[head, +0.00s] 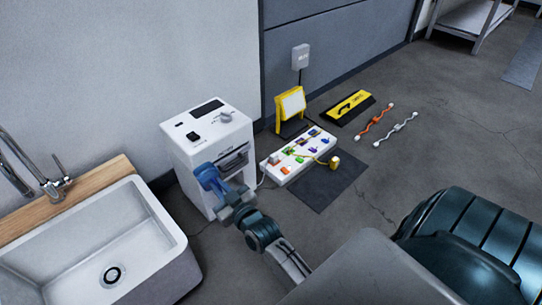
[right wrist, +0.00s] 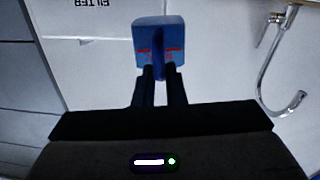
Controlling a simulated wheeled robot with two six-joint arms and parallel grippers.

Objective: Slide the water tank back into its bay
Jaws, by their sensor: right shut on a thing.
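The blue water tank (head: 207,177) is at the lower left of the front of the white machine (head: 208,135) in the head view. My right gripper (head: 222,192) is shut on the tank's near side. In the right wrist view the tank (right wrist: 148,32) shows as a blue block with red marks, and the two dark fingers of the gripper (right wrist: 160,72) close on its middle. The bay is hidden behind the tank and gripper, so I cannot tell how far in the tank sits. My left gripper is not in view.
A white sink (head: 150,225) with a wooden counter stands left of the machine. A white board (head: 272,178) with coloured pieces lies on the floor to its right, near a dark mat (head: 325,190). A yellow stand (head: 290,103) is behind it.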

